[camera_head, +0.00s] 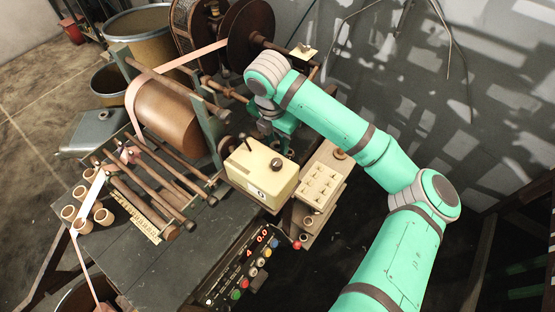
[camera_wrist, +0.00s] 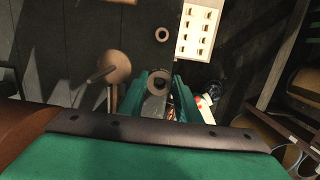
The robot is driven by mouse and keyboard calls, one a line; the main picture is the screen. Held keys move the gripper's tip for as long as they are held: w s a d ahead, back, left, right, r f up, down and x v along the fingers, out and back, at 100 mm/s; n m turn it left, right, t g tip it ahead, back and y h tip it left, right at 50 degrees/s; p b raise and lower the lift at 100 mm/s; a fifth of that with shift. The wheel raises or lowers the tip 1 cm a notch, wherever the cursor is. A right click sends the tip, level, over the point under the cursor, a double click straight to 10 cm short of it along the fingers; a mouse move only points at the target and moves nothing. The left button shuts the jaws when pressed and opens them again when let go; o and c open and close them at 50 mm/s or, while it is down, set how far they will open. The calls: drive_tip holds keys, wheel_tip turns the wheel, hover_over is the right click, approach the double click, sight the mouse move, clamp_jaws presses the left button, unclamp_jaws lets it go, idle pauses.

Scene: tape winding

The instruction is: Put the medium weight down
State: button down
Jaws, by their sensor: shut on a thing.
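My gripper (camera_wrist: 158,95) shows in the wrist view with its two green fingers shut on a small dark ring-shaped weight (camera_wrist: 157,83) with a hole in its top. In the head view, my gripper (camera_head: 284,128) hangs behind the cream box (camera_head: 262,178). The held weight cannot be made out there. Whether it touches anything below is hidden. Another pale ring (camera_wrist: 162,34) lies on the dark surface in the wrist view. A cream block with several pegs or holes (camera_head: 320,182) stands right of the box and also shows in the wrist view (camera_wrist: 198,30).
The winding machine's large brown roller (camera_head: 167,112) and dark discs (camera_head: 250,35) stand close left of and behind my gripper. A button panel (camera_head: 247,265) is in front. Several small cups (camera_head: 84,205) sit at the left. The bench's front middle (camera_head: 150,280) is mostly clear.

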wheel_tip(320, 180, down, 10)
drive_tip(key=shift+r, duration=0.25)
drive_tip(key=shift+a, duration=0.1)
drive_tip(key=shift+f, duration=0.15)
drive_tip(key=shift+f, duration=0.35)
drive_tip(key=shift+f, duration=0.1)
drive_tip(key=c, duration=1.6)
unclamp_jaws()
